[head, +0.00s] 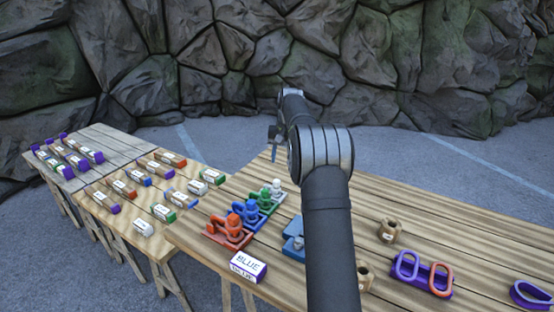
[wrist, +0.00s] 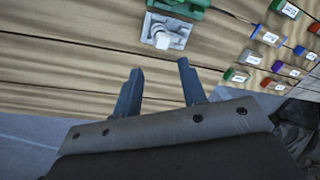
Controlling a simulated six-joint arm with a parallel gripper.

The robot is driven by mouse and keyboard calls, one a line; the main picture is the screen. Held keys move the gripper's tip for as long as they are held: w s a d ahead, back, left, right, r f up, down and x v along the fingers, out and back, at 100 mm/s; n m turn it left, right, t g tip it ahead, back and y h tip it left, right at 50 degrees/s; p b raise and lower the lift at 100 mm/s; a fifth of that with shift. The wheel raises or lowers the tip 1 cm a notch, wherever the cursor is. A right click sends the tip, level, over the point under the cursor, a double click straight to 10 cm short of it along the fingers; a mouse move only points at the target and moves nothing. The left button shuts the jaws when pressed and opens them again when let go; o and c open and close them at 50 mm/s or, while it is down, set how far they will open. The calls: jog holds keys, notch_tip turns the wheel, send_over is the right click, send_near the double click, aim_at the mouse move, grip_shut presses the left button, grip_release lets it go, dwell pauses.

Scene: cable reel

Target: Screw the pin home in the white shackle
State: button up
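The white shackle (head: 276,187) stands at the far end of a row of coloured pieces on the wooden table. In the wrist view the white shackle (wrist: 161,40) shows as a pale knob on a light grey base plate. I cannot make out its pin or thread. My gripper (wrist: 160,72) is open and empty, with the two dark fingers apart and bare wood between them. In the head view my gripper (head: 274,143) is above the table's far edge, beyond the white shackle and clear of it.
Green (head: 268,194), blue (head: 251,208) and orange (head: 233,223) pieces stand nearer in the same row. A box marked BLUE (head: 248,264) lies at the table's front. Small labelled blocks cover the tables at left.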

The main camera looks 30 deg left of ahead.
jog(key=m, duration=0.2)
jog(key=a+f+m+h, duration=0.1)
jog(key=m, duration=0.1)
jog(key=a+m, duration=0.1)
jog(key=m, duration=0.1)
jog(key=shift+s+f+h, duration=0.1)
jog(key=shift+f+h, duration=0.15)
jog(key=shift+h, duration=0.05)
jog(key=shift+f, duration=1.9)
jog(key=n, duration=0.4)
jog(key=shift+n, duration=0.4)
jog(key=n, duration=1.9)
jog(key=shift+n, duration=0.4)
jog(key=n, duration=0.3)
jog(key=shift+n, duration=0.3)
jog(key=n, duration=0.3)
jog(key=shift+n, duration=0.3)
jog(key=n, duration=0.4)
jog(key=shift+f, duration=0.1)
